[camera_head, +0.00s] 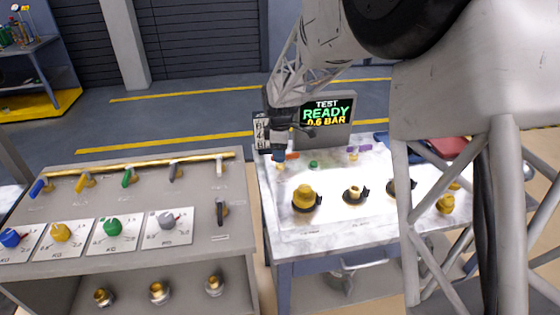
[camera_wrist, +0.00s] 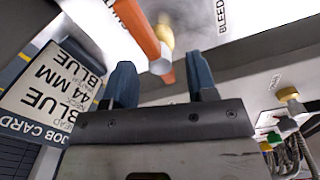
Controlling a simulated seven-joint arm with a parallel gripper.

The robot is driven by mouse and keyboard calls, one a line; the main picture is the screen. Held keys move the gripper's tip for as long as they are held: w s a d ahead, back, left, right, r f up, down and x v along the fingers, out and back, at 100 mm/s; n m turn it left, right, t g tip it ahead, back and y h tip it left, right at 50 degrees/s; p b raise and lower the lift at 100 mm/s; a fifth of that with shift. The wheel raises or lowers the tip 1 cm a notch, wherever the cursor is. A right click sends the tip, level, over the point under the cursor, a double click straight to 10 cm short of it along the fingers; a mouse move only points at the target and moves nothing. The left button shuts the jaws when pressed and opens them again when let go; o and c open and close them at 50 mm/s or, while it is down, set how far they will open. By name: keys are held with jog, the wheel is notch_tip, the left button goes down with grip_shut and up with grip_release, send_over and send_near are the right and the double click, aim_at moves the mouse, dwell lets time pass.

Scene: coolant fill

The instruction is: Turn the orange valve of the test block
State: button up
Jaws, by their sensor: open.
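The orange valve (camera_head: 292,156) is at the back left of the test block (camera_head: 330,221), partly hidden by my gripper (camera_head: 279,154). In the wrist view, the orange valve handle (camera_wrist: 138,28) runs in from the top edge, with a brass stem beside it and a pale hub near its lower end. My gripper (camera_wrist: 161,78) is open and empty there. Its two blue fingers stand left and right of the lower end of the handle in the picture. I cannot tell whether either finger touches it.
A job card (camera_wrist: 50,90) reading "BLUE 44 MM" is close beside my gripper. The display (camera_head: 327,112) behind reads "TEST READY 0.6 BAR". A green knob (camera_head: 313,164) and a purple valve (camera_head: 359,149) are to the right. A grey bench (camera_head: 130,208) with coloured valves stands left.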

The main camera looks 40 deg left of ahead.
jog(key=shift+f, duration=2.05)
jog(key=c, duration=0.9)
